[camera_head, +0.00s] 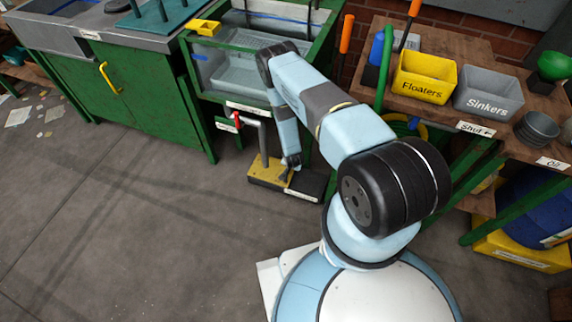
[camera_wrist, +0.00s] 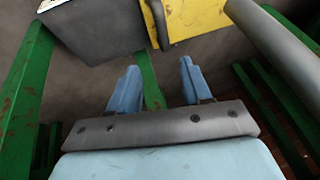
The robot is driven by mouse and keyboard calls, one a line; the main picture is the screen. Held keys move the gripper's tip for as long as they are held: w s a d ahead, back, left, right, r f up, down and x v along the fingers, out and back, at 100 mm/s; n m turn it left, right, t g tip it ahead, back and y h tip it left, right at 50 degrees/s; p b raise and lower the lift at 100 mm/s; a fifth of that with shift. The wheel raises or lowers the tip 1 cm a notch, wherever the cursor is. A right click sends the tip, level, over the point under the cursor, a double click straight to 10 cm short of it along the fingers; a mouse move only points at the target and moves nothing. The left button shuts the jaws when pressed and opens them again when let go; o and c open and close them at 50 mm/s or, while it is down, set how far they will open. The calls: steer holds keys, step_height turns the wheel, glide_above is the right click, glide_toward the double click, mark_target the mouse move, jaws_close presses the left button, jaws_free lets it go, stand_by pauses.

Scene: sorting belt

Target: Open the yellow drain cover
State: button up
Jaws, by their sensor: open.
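The yellow drain cover (camera_head: 264,171) is a flat plate on the left half of a low dark drain box (camera_head: 309,186) on the floor below the glass tank. In the wrist view the yellow cover (camera_wrist: 195,14) shows at the top, cut off by the frame, with a dark curved bar along its left edge. My gripper (camera_head: 291,169) reaches down close to the cover's right side. In the wrist view my gripper (camera_wrist: 158,86) has its two light blue fingers apart with nothing between them. Whether a finger touches the cover cannot be told.
A grey pipe (camera_wrist: 280,48) with a red-handled valve (camera_head: 238,121) stands beside the drain. Green frame legs (camera_wrist: 26,85) are close to my gripper. The glass tank (camera_head: 235,65) is above. Open floor (camera_head: 130,220) lies to the left.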

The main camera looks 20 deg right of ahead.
mark_target(289, 170)
steer(key=x, duration=1.3)
steer(key=shift+w+a+f, duration=0.15)
steer(key=shift+a+f, duration=0.1)
steer(key=shift+f, duration=0.05)
jaws_close()
stand_by(0.3)
